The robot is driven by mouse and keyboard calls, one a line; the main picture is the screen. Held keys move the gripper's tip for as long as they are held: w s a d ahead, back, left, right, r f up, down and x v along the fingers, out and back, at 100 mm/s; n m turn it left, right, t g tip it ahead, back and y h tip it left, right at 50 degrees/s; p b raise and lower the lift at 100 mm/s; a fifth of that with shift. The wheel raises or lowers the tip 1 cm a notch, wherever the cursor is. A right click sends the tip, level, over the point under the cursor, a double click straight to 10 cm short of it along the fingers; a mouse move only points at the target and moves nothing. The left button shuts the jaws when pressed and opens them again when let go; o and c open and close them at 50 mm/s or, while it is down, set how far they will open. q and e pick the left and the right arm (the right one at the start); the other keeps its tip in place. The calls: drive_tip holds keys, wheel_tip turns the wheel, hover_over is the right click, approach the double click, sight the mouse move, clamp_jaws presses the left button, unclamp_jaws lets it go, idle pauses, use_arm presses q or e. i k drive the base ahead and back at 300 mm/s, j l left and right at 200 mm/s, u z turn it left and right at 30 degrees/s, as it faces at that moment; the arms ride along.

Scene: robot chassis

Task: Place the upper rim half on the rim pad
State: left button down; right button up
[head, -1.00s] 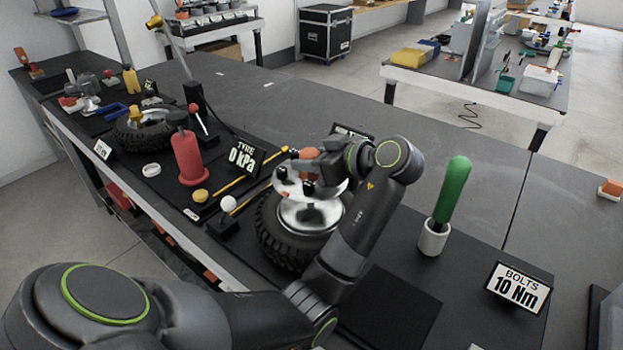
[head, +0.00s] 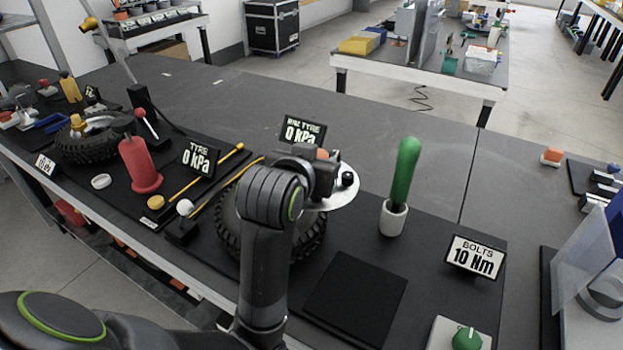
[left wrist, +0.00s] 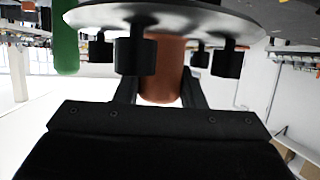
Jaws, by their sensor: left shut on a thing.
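The upper rim half (head: 343,197) is a shiny silver disc with black knobs and an orange-brown central grip. My left gripper (head: 322,166) is shut on that grip and holds the disc in the air, off the right side of the tyre (head: 308,240). In the left wrist view the disc (left wrist: 215,20) spans the top, and the orange-brown grip (left wrist: 163,80) sits between the dark fingers. A flat black square, which looks like the rim pad (head: 355,297), lies bare on the mat at front right of the tyre. My arm hides much of the tyre. My right gripper is not visible.
A green-handled tool (head: 404,170) stands in a white cup (head: 393,218) right of the held disc. A BOLTS 10 Nm sign (head: 474,258) and a green knob (head: 467,339) are farther right.

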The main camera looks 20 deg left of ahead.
sight(358, 294)
drive_tip(key=k+z, duration=0.1)
drive_tip(key=k, duration=0.55)
drive_tip(key=j+z, duration=0.1)
drive_tip(key=z, duration=0.25)
drive_tip(key=k+j+z, duration=0.1)
drive_tip(key=z, duration=0.3)
drive_tip(key=k+z, duration=0.15)
drive_tip(key=z, duration=0.2)
drive_tip(key=k+j, duration=0.15)
drive_tip(key=k, duration=0.05)
